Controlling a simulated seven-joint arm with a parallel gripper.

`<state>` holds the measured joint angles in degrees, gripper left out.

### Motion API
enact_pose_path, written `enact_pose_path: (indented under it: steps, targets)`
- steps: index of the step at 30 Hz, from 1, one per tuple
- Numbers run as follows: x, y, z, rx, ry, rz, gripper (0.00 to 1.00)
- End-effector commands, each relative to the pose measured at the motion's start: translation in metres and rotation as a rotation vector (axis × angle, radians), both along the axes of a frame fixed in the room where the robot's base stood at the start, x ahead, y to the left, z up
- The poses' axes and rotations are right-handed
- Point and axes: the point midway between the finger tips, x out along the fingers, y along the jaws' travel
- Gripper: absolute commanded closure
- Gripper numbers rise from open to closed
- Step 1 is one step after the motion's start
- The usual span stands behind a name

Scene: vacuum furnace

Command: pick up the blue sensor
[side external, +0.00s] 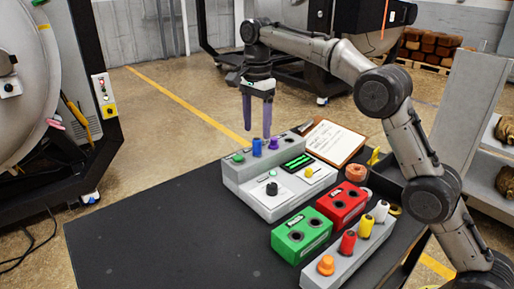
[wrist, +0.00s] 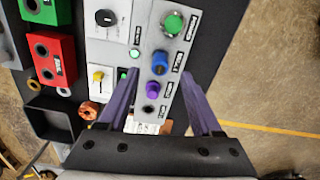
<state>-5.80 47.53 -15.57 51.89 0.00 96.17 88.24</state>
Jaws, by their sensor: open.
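The blue sensor (side external: 257,147) is a short upright cylinder in the raised back row of the grey panel (side external: 232,176). In the wrist view it (wrist: 160,62) sits between the green button and a purple cylinder (wrist: 152,88). My gripper (side external: 257,134) is open, pointing down, with its purple fingers above the back row. In the wrist view the gap between the fingertips (wrist: 160,78) lies over the row, around the blue and purple cylinders. The gripper holds nothing. I cannot tell the exact height of the fingertips over the blue sensor.
A green button (wrist: 173,24) and an empty socket (wrist: 150,108) flank the row. A green box (side external: 301,236), a red box (side external: 341,205) and a grey rack (side external: 347,258) with coloured plugs stand at the right. A clipboard (side external: 335,142) lies behind. The black tabletop's left is clear.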

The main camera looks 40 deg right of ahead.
Motion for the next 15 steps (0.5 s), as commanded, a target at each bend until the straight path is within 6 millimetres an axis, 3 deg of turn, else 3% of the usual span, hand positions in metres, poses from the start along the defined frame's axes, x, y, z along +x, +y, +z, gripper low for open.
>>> enact_pose_path:
  steps: [5,15]
  targets:
    - [0.0,0.0,-0.008,0.0,0.001,0.0,0.34]
    - [-0.001,0.0,-0.047,0.0,0.001,0.0,0.34]
